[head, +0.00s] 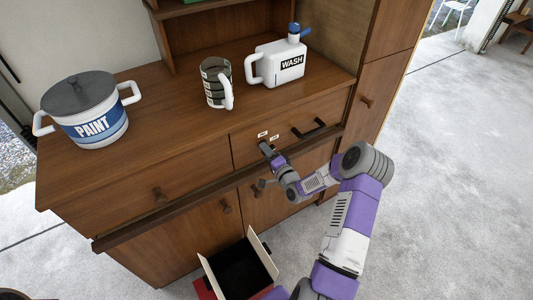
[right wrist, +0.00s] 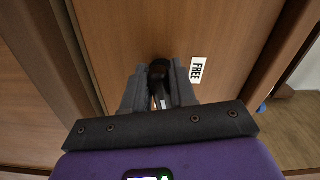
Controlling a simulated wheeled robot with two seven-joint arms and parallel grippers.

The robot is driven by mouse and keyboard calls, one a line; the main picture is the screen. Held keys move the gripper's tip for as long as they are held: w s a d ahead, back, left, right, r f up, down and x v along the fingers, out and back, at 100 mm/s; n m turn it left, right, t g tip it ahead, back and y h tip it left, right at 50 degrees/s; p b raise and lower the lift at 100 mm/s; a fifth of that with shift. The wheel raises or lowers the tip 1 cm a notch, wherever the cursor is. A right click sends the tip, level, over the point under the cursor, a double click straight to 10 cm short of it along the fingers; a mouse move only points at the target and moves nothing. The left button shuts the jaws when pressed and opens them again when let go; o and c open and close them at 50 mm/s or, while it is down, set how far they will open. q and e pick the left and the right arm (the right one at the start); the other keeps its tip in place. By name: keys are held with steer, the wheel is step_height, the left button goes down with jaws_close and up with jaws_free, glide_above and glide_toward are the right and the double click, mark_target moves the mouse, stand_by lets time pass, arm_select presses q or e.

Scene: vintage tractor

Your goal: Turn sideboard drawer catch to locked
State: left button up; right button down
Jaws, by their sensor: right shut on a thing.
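The sideboard (head: 180,178) is brown wood with a right-hand drawer (head: 297,122) that looks closed. The dark drawer catch (right wrist: 159,66) shows between my fingers in the right wrist view, next to a white label reading FREE (right wrist: 198,70). My right gripper (head: 267,149) is at the drawer front, below two small white labels (head: 268,136), and is shut on the catch. The fingers hide most of the catch in the head view, so its exact turn is hard to tell. My left gripper is not in view.
On the sideboard top stand a PAINT pot (head: 84,112), a striped mug (head: 214,84) and a white WASH jug (head: 277,67). An open box (head: 240,271) is below, in front of the sideboard.

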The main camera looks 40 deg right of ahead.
steer(key=shift+m, duration=1.2)
steer(key=shift+r, duration=0.1)
steer(key=c, duration=1)
jaws_free()
steer(key=s, duration=0.7)
steer(key=shift+s+a, duration=0.25)
steer(key=shift+a, duration=0.2)
